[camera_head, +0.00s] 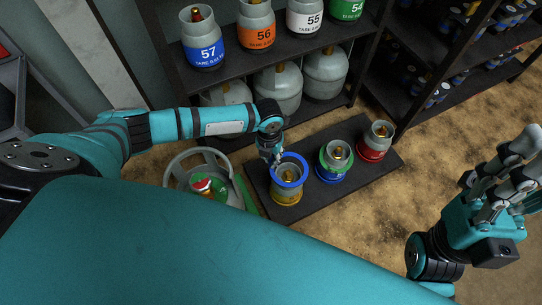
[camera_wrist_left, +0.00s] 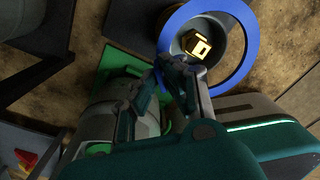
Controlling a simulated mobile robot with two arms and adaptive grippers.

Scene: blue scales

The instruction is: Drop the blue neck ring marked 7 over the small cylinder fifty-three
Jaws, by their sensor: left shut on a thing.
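The blue neck ring (camera_head: 303,164) is held by my left gripper (camera_head: 276,161), which is shut on its left edge. The ring appears level, over the top of a small grey cylinder with a yellow band (camera_head: 286,197). In the left wrist view the blue ring (camera_wrist_left: 245,62) encircles the brass valve (camera_wrist_left: 197,44) from above, off-centre, and the left fingertips (camera_wrist_left: 163,76) pinch its rim. I cannot tell whether the ring touches the cylinder. The ring's mark and the cylinder's number are not readable. My right gripper (camera_head: 524,160) is open and empty at far right.
A small cylinder with a green ring and blue band (camera_head: 335,160) and a red-banded one (camera_head: 375,142) share the dark mat (camera_head: 315,195). Shelves with numbered cylinders (camera_head: 256,28) rise behind. Floor at right is clear.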

